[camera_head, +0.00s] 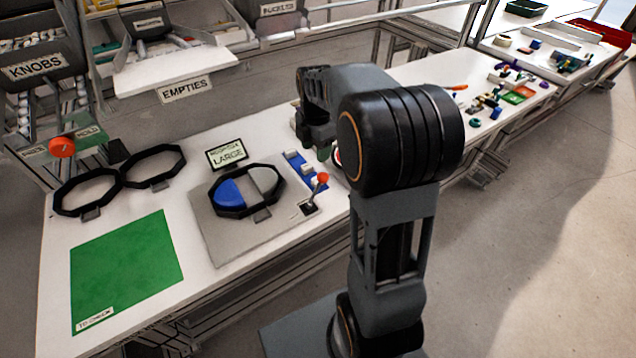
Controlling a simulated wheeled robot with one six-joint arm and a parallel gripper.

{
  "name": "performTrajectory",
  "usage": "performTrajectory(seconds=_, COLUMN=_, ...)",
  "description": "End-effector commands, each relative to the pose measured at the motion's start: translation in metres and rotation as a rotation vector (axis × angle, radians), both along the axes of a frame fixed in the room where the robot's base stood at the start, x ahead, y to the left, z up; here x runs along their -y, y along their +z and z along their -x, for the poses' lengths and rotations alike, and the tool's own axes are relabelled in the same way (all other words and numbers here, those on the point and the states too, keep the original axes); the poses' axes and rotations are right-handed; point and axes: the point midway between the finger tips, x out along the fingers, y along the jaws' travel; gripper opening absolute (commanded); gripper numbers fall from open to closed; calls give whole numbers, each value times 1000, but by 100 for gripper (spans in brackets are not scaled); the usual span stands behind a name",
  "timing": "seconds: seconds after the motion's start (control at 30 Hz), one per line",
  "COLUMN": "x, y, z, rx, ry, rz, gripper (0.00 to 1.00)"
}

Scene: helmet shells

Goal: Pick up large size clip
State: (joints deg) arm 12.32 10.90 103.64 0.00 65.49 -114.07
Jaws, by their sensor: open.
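A small sign (227,155) on the table reads "LARGE". No part can be surely identified as the large size clip. Small pale pieces lie on a blue strip (308,180) just right of the sign; they are too small to identify. A black ring-shaped frame (276,206) with a blue and a grey half inside sits on a grey plate (212,232). My gripper (318,148) hangs at the end of my arm over the table, right of the blue strip. It is open, though its fingers are small and partly hidden by my arm. I see nothing held.
Two empty black frames (152,168) lie at the left behind a green mat (128,264). A red-topped lever (322,178) stands near the front edge. Shelves labelled "EMPTIES" (184,88) and "KNOBS" (38,68) rise behind. Several small coloured parts lie on the table's far right end.

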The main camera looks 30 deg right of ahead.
Motion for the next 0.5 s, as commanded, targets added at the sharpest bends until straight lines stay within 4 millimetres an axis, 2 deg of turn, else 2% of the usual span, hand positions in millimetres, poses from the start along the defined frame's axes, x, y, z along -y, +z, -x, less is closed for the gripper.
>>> performTrajectory(seconds=0.03, x=0, y=-12, z=1, rx=-4, ry=1, rz=-1, gripper=55)
performTrajectory(seconds=0.2, x=0, y=-40, z=1, rx=-3, ry=0, rz=0, gripper=55)
performTrajectory(seconds=0.33, x=0, y=-54, z=1, rx=-2, ry=0, rz=-1, gripper=55)
performTrajectory(seconds=0.5, x=0, y=-63, z=1, rx=-1, ry=0, rz=0, gripper=55)
